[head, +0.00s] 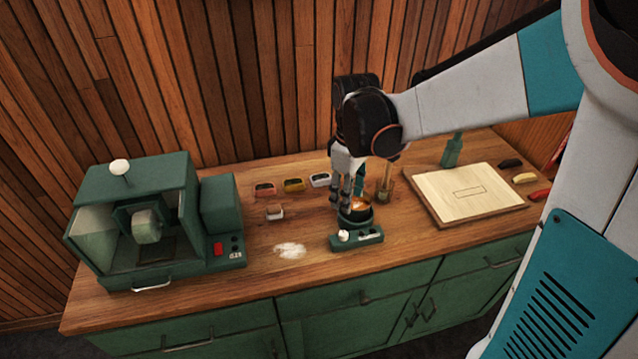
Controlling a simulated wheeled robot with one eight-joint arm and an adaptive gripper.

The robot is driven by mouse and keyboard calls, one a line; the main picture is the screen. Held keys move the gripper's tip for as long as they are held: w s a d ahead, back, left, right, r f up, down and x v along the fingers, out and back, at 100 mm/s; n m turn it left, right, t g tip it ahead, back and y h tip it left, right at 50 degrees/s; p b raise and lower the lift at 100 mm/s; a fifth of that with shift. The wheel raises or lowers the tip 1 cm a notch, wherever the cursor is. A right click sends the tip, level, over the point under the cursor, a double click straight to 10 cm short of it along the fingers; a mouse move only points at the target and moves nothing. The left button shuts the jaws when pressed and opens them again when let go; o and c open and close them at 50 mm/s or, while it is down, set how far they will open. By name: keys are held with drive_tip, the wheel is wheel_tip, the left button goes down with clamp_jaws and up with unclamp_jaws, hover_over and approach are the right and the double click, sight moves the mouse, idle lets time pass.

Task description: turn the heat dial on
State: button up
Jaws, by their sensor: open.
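A small green heater (370,238) stands near the front edge of the wooden counter. A pale round knob, which looks like the heat dial (344,236), sits on the left of its front panel, with small dark controls to the right. A dark pot (357,214) with orange-brown contents sits on the heater. My gripper (346,204) points down just behind and above the dial, beside or over the pot's left side. It is open with nothing visible between its fingers. I cannot tell whether a finger touches the pot. The dial's setting is too small to read.
A green machine (150,225) with a red switch (218,249) fills the counter's left. Small coloured trays (293,185) stand at the back. A white powdery patch (290,250) lies left of the heater. A pale board (466,193) and a green bottle (452,152) are at right.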

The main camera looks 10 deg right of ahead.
sight(344, 233)
wheel_tip(344, 233, down, 14)
drive_tip(key=b, duration=0.3)
drive_tip(key=shift+b, duration=0.4)
drive_tip(key=shift+c, duration=0.4)
drive_tip(key=shift+r, duration=0.1)
clamp_jaws()
